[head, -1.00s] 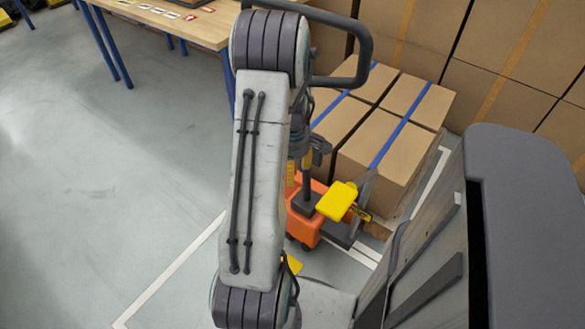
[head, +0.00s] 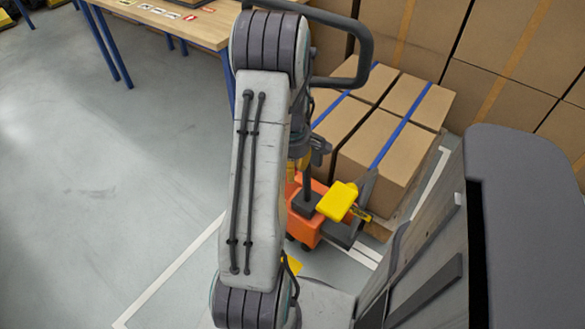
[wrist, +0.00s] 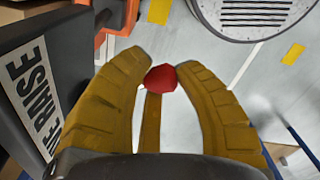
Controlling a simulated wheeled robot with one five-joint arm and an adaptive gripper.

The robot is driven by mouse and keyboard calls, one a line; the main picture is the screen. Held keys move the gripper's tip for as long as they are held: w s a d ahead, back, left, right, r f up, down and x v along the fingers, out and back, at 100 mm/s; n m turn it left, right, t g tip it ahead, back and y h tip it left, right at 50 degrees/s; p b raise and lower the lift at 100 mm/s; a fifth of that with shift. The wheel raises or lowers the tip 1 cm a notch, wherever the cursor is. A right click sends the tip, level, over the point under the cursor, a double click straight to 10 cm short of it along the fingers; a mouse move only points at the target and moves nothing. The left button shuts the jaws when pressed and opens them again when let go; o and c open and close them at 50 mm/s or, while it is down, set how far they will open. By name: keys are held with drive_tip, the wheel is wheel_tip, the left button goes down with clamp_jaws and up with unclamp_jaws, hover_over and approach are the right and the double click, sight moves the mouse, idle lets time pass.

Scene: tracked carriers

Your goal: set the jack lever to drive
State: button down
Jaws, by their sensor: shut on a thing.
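The lever's setting cannot be read from this angle. In the head view the orange jack (head: 304,226) stands in front of the loaded pallet, and my arm hides the lever and most of my gripper.
Strapped cartons (head: 375,140) stand on the pallet behind the jack, with more stacked cartons (head: 500,60) beyond. A dark loop handle (head: 367,50) rises near my arm. A wooden table (head: 205,28) is at the back left. Open floor (head: 110,190) lies to the left.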

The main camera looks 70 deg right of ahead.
drive_tip(key=shift+w+a+m, duration=0.1)
drive_tip(key=shift+w+m, duration=0.05)
drive_tip(key=shift+m, duration=0.15)
drive_tip(key=shift+w+a+m, duration=0.1)
drive_tip(key=shift+w+m, duration=0.35)
drive_tip(key=shift+m, duration=0.15)
drive_tip(key=shift+w+m+b, duration=0.3)
drive_tip(key=shift+w+m, duration=1)
drive_tip(key=shift+w, duration=0.15)
drive_tip(key=shift+w+d, duration=0.1)
drive_tip(key=shift+d, duration=0.15)
drive_tip(key=c, duration=0.9)
unclamp_jaws()
drive_tip(key=shift+r, duration=0.15)
wheel_tip(320, 180, up, 12)
drive_tip(key=shift+f, duration=0.1)
